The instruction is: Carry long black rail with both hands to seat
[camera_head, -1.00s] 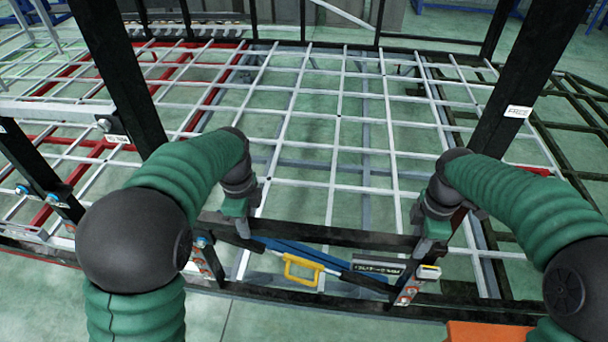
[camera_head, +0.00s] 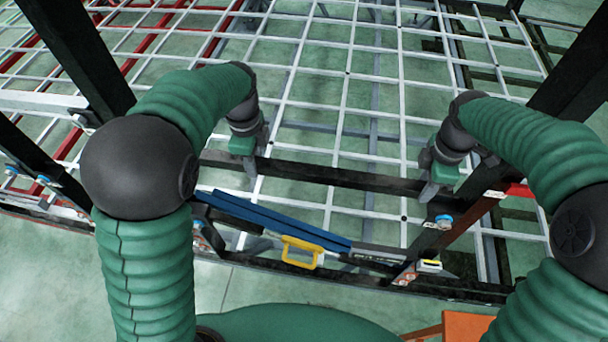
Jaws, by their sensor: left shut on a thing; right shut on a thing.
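The long black rail (camera_head: 335,174) runs nearly level across the middle of the head view, sloping slightly down to the right. My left gripper (camera_head: 249,163) is shut on it near its left end. My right gripper (camera_head: 430,190) is shut on it near its right end. The jaws hide the rail at both grips. The rail shows in front of the white grid of the chassis (camera_head: 345,75), between two dark posts. I cannot tell whether it touches the frame.
A dark post (camera_head: 75,50) stands at left and another (camera_head: 570,75) at right. Below the rail lie a blue bar (camera_head: 265,220) and a yellow handle (camera_head: 300,251). An orange object (camera_head: 466,326) is at the bottom right. Green floor shows in front.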

